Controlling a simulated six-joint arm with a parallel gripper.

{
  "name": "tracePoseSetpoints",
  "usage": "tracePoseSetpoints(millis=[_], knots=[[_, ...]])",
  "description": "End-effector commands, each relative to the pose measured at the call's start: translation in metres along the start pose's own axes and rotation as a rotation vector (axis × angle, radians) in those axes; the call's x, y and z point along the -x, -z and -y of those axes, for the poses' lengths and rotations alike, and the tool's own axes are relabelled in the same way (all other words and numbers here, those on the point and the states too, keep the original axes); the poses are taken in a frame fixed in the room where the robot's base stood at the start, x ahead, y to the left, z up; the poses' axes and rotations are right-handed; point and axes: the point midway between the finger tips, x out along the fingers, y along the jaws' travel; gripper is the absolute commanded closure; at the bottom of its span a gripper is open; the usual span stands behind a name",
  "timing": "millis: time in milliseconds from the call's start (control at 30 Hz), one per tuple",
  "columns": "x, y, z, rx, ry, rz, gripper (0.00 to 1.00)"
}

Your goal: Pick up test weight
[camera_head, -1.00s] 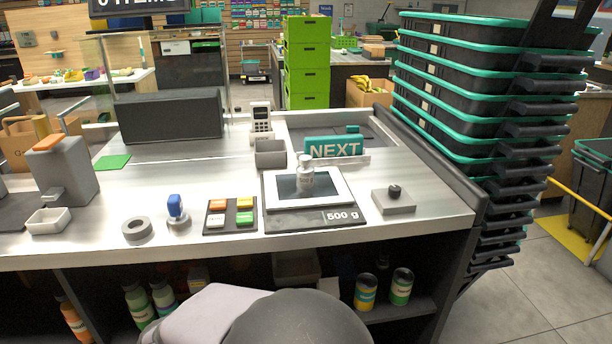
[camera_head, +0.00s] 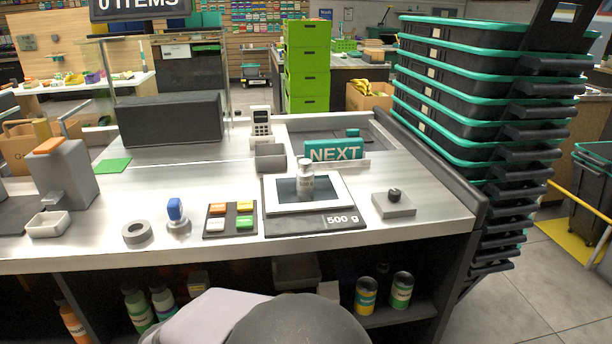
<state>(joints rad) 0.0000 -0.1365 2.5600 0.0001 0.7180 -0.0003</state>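The test weight (camera_head: 306,181) is a small silver cylinder with a narrower knobbed top. It stands upright on the plate of the scale (camera_head: 331,200), whose front display reads "500 g". The scale sits near the front edge of the metal counter. My gripper is not in view. Only a rounded grey part of my own arm shows at the bottom middle, below the counter's front edge, apart from the weight.
Left of the scale are a four-button pad (camera_head: 230,220), a blue-handled stamp (camera_head: 177,213) and a tape roll (camera_head: 137,232). Right is a grey block with a black knob (camera_head: 394,204). Behind stand a NEXT sign (camera_head: 334,151), a grey box (camera_head: 270,157) and a card terminal (camera_head: 261,126). Stacked baskets (camera_head: 480,90) rise at right.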

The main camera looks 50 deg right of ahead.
Motion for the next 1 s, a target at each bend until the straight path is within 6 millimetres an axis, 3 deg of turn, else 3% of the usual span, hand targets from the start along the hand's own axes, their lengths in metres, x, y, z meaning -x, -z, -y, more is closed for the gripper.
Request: tracePoseSetpoints(millis=[433, 600, 633, 1000], knots=[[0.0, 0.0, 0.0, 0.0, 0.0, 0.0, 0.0], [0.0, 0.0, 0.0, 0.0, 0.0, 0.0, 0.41], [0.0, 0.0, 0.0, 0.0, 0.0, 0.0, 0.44], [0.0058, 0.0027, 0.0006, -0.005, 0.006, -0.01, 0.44]])
